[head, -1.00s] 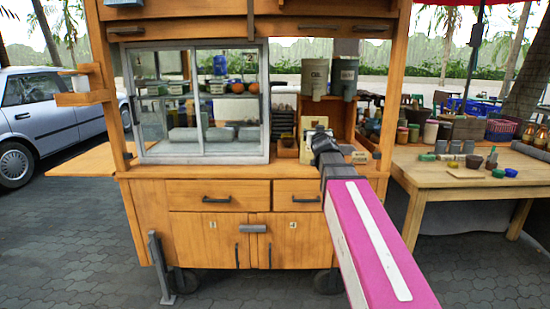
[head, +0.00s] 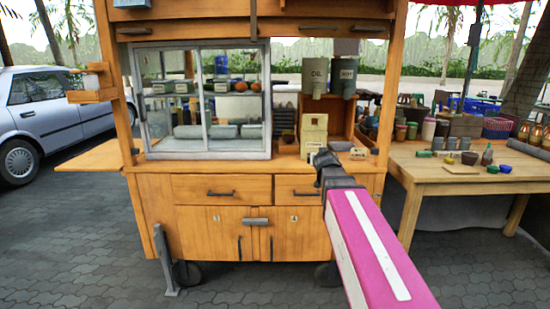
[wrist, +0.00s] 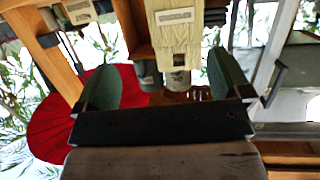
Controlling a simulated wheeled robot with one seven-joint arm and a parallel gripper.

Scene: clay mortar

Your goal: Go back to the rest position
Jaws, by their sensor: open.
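My gripper (head: 326,160) is at the end of my pink and white arm, in front of the wooden cart's counter (head: 225,166). In the wrist view its two dark green fingers (wrist: 163,82) stand wide apart with nothing between them. A cream box-like dispenser (head: 313,132) stands on the counter just behind and left of the gripper. It also shows beyond the fingers in the wrist view (wrist: 176,40). The fingers look clear of it. In the head view the fingertips are small and partly hidden by the wrist.
A glass case (head: 205,130) is on the left. A wooden table (head: 425,176) with bowls and jars stands on the right. A silver car (head: 50,110) is at far left. Paving in front is clear.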

